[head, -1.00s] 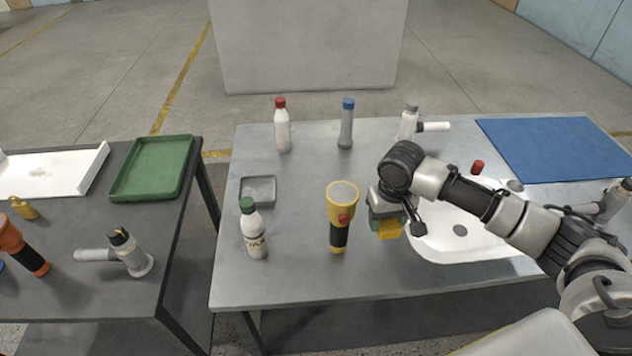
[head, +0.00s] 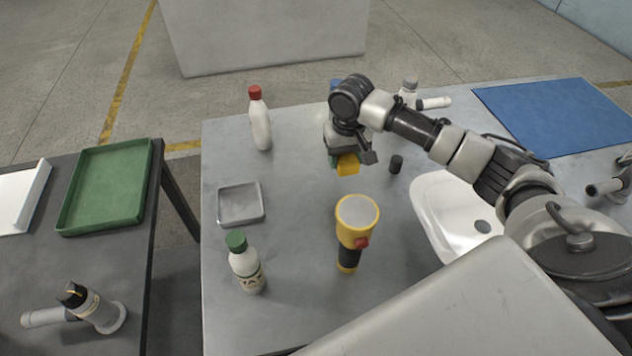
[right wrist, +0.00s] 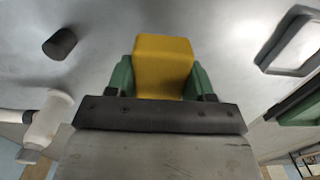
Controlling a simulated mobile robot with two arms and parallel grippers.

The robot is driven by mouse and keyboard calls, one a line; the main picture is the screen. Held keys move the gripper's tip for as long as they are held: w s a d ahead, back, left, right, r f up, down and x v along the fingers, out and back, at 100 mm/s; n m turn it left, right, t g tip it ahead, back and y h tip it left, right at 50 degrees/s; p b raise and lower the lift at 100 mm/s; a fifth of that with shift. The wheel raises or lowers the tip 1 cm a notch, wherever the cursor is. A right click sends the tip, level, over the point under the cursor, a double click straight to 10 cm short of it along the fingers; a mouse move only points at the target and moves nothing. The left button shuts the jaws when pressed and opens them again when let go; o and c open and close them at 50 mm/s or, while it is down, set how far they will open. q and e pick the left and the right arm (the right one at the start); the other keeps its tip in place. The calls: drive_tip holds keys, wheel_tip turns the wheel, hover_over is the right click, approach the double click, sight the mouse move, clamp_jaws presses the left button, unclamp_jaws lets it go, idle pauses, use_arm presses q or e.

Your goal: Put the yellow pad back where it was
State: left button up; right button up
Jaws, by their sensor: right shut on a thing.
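The yellow pad (head: 348,165) is a small block held by my right gripper (head: 340,161). In the right wrist view the pad (right wrist: 163,66) sits between the two green fingers of the right gripper (right wrist: 163,80), which are shut on it. The gripper holds the pad over the metal table (head: 300,190), behind the yellow flashlight (head: 356,225). The gap between pad and table is hard to judge. A grey square tray (head: 226,216) lies to the left, and nothing shows in it. My left gripper is not in view.
A green-capped bottle (head: 246,265) stands at the front left and a red-capped bottle (head: 260,120) at the back left. A small dark cylinder (head: 396,164) is just right of the gripper. A white basin (head: 440,215) and blue mat (head: 555,115) lie right.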

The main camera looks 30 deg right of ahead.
hover_over(318, 192)
drive_tip(key=f, duration=0.1)
drive_tip(key=d+f, duration=0.1)
drive_tip(key=f, duration=0.1)
drive_tip(key=shift+f, duration=0.15)
drive_tip(key=shift+a+f, duration=0.4)
drive_tip(key=shift+a, duration=0.15)
wheel_tip(318, 192, down, 3)
drive_tip(key=shift+f+p, duration=0.15)
drive_tip(key=shift+p, duration=0.2)
drive_tip(key=shift+f, duration=0.3)
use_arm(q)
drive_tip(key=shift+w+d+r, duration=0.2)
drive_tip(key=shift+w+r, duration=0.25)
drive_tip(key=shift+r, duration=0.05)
use_arm(e)
drive_tip(key=shift+f, duration=0.1)
drive_tip(key=o, duration=0.8)
drive_tip(key=shift+o, duration=0.2)
